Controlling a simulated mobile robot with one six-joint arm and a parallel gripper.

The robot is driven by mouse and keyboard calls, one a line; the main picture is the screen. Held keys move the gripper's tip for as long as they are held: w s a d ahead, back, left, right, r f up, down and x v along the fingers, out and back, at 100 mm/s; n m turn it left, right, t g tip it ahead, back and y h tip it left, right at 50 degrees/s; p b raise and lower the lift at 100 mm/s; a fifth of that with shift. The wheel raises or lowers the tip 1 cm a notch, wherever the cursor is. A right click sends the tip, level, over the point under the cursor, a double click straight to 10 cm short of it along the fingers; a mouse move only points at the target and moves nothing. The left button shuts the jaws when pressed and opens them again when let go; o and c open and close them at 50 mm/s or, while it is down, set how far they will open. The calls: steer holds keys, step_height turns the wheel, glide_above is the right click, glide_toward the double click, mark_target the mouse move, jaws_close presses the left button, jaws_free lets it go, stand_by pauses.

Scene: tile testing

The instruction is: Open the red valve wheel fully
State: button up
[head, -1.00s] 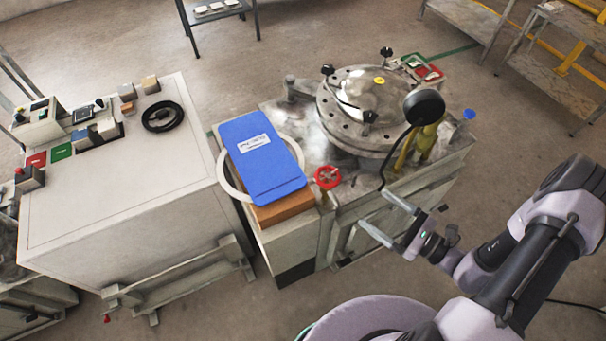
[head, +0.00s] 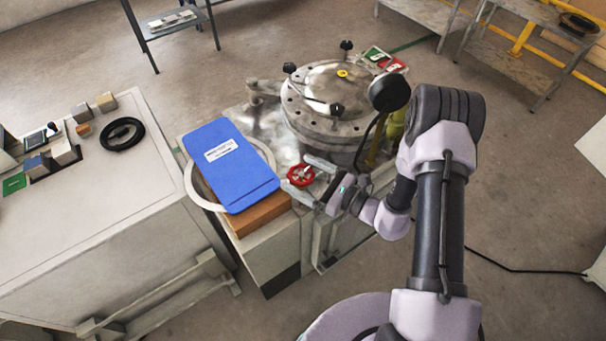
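The red valve wheel (head: 301,175) is at the front edge of the metal test rig (head: 262,124), just right of the blue clipboard. My gripper (head: 304,174) comes in from the right, with its two fingers spread. One fingertip shows at the far side of the wheel and the other at its near left side, so the wheel appears between them. I cannot tell whether the fingers touch the rim.
A blue clipboard (head: 230,165) lies on an orange-brown block (head: 262,214) left of the wheel. A round bolted lid (head: 335,95) and a black round lamp-like head (head: 389,92) stand behind. A white bench (head: 80,215) is at the left.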

steer(key=c, duration=1.3)
steer(key=shift+n+g+y+b, duration=0.35)
steer(key=shift+n+g+y, duration=0.45)
steer(key=shift+g, duration=0.4)
steer(key=shift+c, duration=0.2)
steer(key=o, duration=1.4)
